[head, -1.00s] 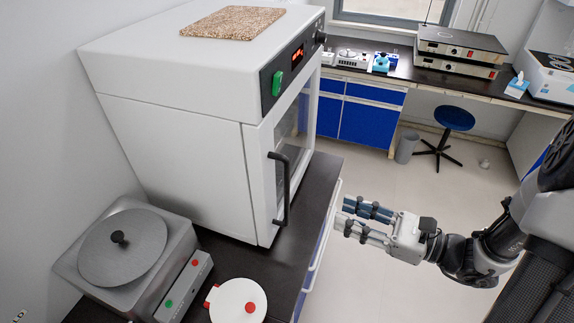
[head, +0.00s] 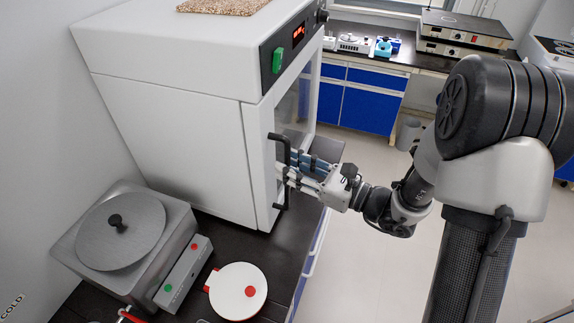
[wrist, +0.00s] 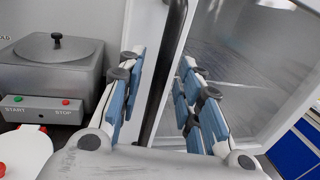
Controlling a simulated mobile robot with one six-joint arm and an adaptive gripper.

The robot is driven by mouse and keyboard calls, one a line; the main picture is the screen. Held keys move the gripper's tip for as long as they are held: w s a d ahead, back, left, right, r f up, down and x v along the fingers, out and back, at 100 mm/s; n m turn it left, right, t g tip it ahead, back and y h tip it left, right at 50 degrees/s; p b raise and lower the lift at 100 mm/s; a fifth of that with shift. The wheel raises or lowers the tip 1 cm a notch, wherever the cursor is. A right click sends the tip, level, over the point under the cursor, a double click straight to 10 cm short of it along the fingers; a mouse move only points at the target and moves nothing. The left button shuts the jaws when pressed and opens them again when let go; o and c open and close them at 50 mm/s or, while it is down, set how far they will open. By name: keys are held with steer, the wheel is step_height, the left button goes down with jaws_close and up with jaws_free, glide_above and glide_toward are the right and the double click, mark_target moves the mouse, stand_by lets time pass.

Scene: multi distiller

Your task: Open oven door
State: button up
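The oven (head: 180,130) is a large white box on the dark bench, with a red display and a green switch on its upper front. Its door is closed, with a glass pane that shows in the wrist view (wrist: 250,65). A black vertical bar handle (head: 274,205) is on the door's near edge; it also shows in the wrist view (wrist: 170,60). My gripper (head: 283,165) is at the handle. In the wrist view its blue-padded fingers (wrist: 165,90) are apart, one on each side of the handle, with gaps visible between pads and bar.
A grey hotplate-like device (head: 120,240) with a round lid stands at the left on the bench. A white round item (head: 237,291) with a red knob lies in front of it. Blue cabinets (head: 365,105) stand behind. The floor (head: 350,260) right of the bench is open.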

steer(key=shift+x, duration=0.8)
steer(key=shift+c, duration=0.4)
jaws_close()
